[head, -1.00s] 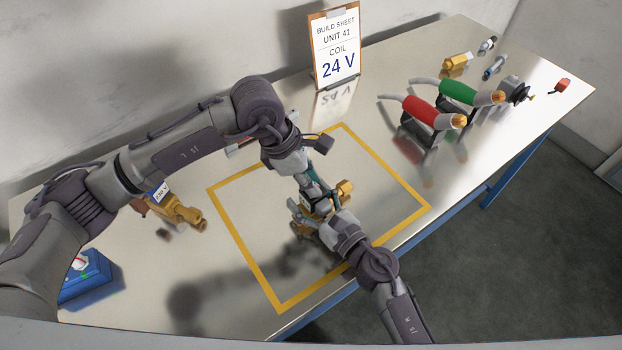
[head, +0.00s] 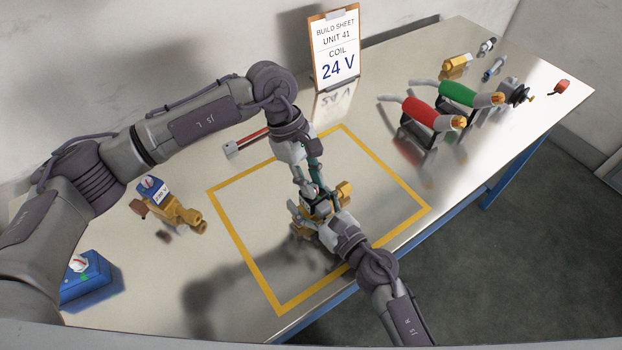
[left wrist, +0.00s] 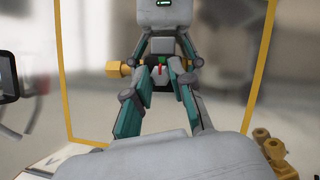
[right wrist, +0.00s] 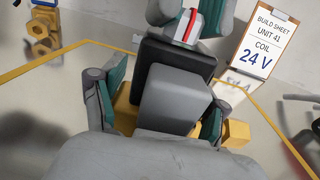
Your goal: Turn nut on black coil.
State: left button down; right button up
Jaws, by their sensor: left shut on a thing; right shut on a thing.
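The brass valve body (head: 345,188) sits inside the yellow square, with the black coil (right wrist: 150,88) on it. My left gripper (head: 313,190) reaches down from above and is shut on the nut (right wrist: 190,26) at the coil's top, a small pale piece with a red mark. In the left wrist view, the red mark (left wrist: 160,70) shows between the fingers. Fingers hide most of the nut and coil in the head view.
A brass valve with a blue coil (head: 175,205) lies left of the square, a blue box (head: 88,278) nearer. A build sheet (head: 336,48) reading 24 V stands behind. Red (head: 430,112) and green (head: 470,93) handled tools stand right. The square's right part is clear.

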dwell(0.5)
pick_arm(q)
jog(key=c, duration=1)
grip_release()
jog(key=v, duration=1.2)
pick_arm(e)
jog(key=o, duration=1.7)
